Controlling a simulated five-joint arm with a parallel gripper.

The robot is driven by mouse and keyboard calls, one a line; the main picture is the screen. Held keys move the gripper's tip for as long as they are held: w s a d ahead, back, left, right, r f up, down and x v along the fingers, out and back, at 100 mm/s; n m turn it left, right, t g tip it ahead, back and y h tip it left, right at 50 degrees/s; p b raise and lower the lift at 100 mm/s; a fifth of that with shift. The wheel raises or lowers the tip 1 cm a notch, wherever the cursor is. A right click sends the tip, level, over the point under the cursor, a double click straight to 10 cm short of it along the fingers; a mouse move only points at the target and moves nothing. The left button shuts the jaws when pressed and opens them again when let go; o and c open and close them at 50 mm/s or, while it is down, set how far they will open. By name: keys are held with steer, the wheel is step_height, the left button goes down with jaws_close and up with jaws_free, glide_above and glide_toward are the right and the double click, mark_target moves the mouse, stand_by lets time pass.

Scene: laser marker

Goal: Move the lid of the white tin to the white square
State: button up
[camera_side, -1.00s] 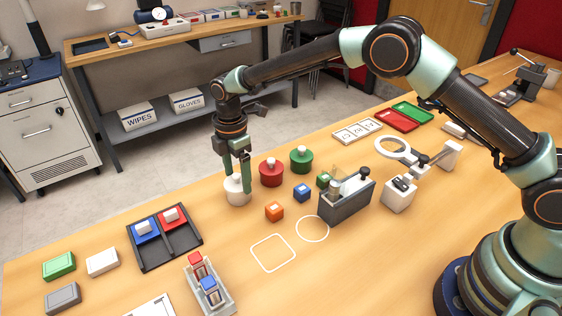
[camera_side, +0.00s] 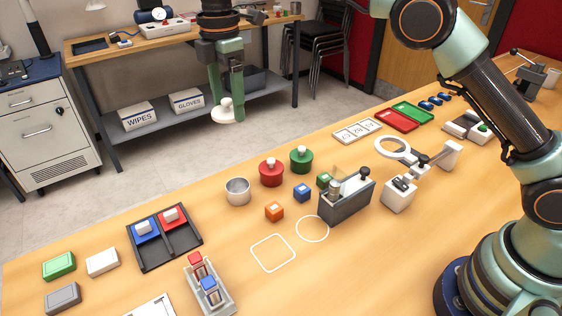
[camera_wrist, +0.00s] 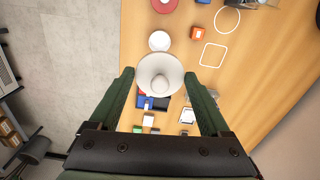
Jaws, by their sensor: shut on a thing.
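My gripper (camera_side: 226,108) is shut on the white lid (camera_side: 222,115) and holds it high above the table's far edge. The lid also shows between my fingers in the wrist view (camera_wrist: 160,76). The white tin (camera_side: 238,191) stands upright and open on the table below, its grey inside showing. In the wrist view the tin (camera_wrist: 159,41) is just above the lid. The white square (camera_side: 272,253) is an empty outline on the table, right of and nearer than the tin. It also shows in the wrist view (camera_wrist: 212,55).
A red tin (camera_side: 271,174) and a green tin (camera_side: 301,161), both lidded, stand right of the white tin. Orange (camera_side: 274,212) and blue (camera_side: 302,193) blocks lie near a white circle (camera_side: 312,229). A dark tray (camera_side: 184,257) stands left of the square.

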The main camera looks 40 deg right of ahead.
steer(key=shift+s+a+r, duration=0.15)
steer(key=shift+s+r, duration=0.05)
steer(key=shift+s, duration=0.1)
steer(key=s+a, duration=0.2)
steer(key=s, duration=0.5)
steer(key=m, duration=0.1)
glide_above(274, 252)
step_height(274, 252, down, 4)
step_height(274, 252, down, 20)
steer(key=shift+r, duration=0.25)
steer(key=shift+f, duration=0.1)
steer(key=o, duration=1.1)
steer(key=shift+o, duration=0.2)
